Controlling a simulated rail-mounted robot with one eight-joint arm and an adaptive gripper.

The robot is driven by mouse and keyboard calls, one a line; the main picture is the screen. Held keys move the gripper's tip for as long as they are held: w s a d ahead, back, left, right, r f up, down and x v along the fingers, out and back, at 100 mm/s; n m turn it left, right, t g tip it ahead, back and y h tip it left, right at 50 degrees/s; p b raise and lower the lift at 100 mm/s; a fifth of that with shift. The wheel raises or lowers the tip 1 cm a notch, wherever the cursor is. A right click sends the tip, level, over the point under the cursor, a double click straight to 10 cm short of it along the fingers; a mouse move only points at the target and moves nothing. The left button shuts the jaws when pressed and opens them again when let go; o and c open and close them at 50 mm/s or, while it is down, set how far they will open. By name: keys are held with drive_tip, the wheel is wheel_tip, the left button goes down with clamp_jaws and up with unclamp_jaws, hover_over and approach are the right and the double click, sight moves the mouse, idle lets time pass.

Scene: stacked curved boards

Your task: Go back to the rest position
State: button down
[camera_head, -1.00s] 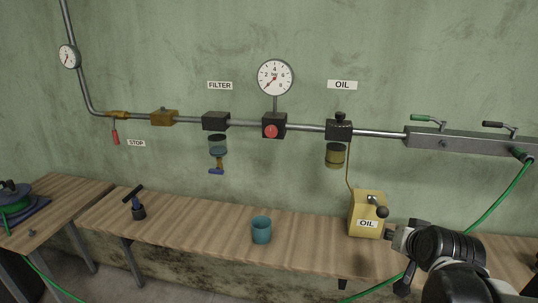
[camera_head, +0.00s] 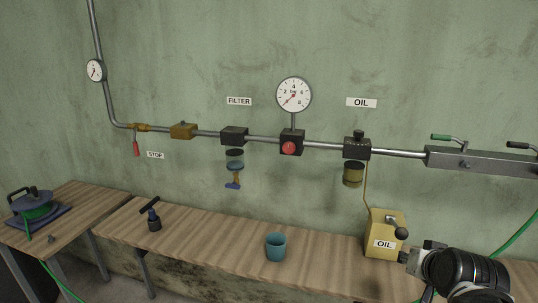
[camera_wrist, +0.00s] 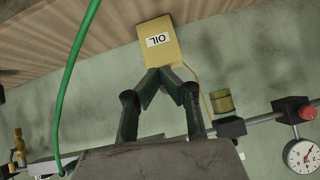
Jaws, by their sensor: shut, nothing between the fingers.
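My gripper (camera_wrist: 161,80) is shut and empty in the wrist view, its two fingers meeting in front of the yellow OIL can. In the head view my gripper (camera_head: 409,258) is at the lower right, beside the yellow OIL can (camera_head: 385,228) and its dark-knobbed lever. Whether the fingertips touch the can, I cannot tell. The can stands on the wooden bench (camera_head: 205,243), and it also shows in the wrist view (camera_wrist: 158,42). My arm runs off the lower right corner of the head view.
A teal cup (camera_head: 276,247) and a dark T-handled tool (camera_head: 153,218) stand on the bench. A metal pipe on the wall carries the filter (camera_head: 234,160), a gauge (camera_head: 294,95) and the oiler (camera_head: 354,172). A green hose (camera_wrist: 70,105) passes left of my gripper in the wrist view.

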drive_tip(key=s+a+r+n+g+y, duration=0.1)
drive_tip(key=s+a+r+n, duration=0.1)
drive_tip(key=s+a, duration=0.3)
drive_tip(key=s+a+r+n+g+y, duration=0.1)
drive_tip(key=s+a, duration=0.4)
drive_tip(key=a, duration=0.5)
drive_tip(key=shift+s+r+n+g, duration=0.25)
drive_tip(key=shift+r+n+g, duration=0.2)
drive_tip(key=shift+n, duration=0.45)
